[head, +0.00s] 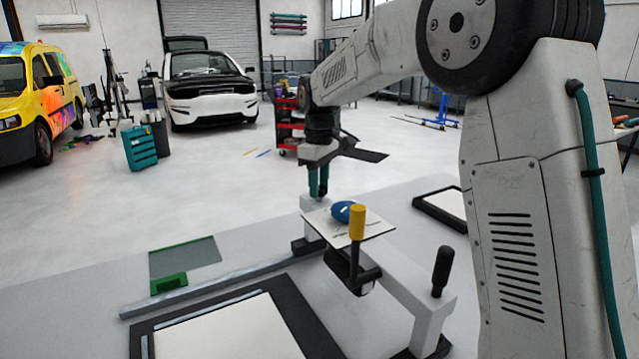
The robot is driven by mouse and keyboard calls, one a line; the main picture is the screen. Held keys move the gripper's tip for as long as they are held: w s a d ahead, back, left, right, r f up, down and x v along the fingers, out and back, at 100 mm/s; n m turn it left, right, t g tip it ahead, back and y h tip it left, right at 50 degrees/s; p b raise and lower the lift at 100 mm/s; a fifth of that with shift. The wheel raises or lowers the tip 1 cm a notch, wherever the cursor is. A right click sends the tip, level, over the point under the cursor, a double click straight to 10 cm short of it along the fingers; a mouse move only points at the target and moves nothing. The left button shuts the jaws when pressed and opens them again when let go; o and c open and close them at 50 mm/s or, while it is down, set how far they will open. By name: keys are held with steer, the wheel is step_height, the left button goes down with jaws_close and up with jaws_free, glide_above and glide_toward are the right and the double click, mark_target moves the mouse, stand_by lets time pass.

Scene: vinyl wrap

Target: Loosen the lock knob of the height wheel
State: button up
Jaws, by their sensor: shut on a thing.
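My gripper (318,186) points straight down with its teal fingers close together. The fingertips are at the top of the light grey carriage at its far end, just behind the white plate (375,226). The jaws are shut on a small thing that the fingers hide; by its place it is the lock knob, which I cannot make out. A blue round part (341,211), which looks like the height wheel, sits on the plate to the right of the fingertips. A yellow handle (357,223) stands upright in front of it.
A black handle (442,270) stands on the near arm of the device. A metal rail (220,287) runs left across the table. A black-framed panel (225,335), a green-edged mat (185,258) and a dark tray (440,205) lie around. Vehicles stand far behind.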

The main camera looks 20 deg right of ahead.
steer(key=shift+w+r, duration=0.1)
steer(key=shift+r, duration=0.05)
steer(key=o, duration=1)
step_height(320, 180, up, 7)
steer(key=shift+r, duration=0.35)
